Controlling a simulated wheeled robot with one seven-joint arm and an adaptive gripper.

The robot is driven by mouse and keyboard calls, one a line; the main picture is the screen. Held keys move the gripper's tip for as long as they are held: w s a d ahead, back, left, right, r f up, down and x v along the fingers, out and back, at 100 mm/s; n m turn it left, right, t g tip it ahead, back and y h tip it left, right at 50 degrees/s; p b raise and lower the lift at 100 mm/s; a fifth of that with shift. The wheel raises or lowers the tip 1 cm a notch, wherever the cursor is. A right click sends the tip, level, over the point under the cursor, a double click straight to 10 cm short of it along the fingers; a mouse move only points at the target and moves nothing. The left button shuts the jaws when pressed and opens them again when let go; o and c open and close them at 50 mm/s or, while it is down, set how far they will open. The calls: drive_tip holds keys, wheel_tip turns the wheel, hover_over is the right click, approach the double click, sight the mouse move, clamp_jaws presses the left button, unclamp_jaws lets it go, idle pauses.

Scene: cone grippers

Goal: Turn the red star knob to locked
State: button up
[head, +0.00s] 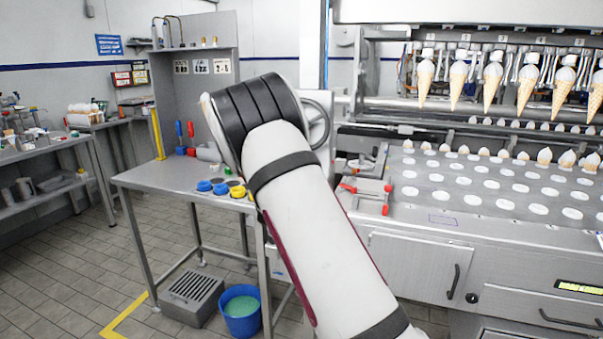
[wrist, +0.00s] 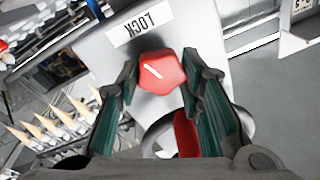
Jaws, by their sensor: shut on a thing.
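The red star knob (wrist: 160,73) shows in the wrist view, on a grey metal panel. A short white line on its face slants from upper left to lower right. A white label reading LOCK (wrist: 140,27), upside down in this view, sits just above the knob. My gripper (wrist: 161,84) is shut on the knob, with one teal-padded finger on each side. In the head view my arm hides the knob and the gripper.
A handwheel (head: 320,128) stands just right of my wrist. The steel side table (head: 150,178) at left carries blue and yellow round pieces. The machine (head: 440,205) with its rows of cones fills the right. A blue bucket (head: 241,322) stands on the floor.

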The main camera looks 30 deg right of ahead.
drive_tip(key=shift+f+m+b, duration=0.1)
drive_tip(key=shift+m+b, duration=1)
drive_tip(key=shift+m, duration=0.2)
drive_tip(key=o, duration=1.2)
drive_tip(key=shift+c, duration=0.2)
drive_tip(key=v, duration=1.2)
drive_tip(key=shift+w+a, duration=0.1)
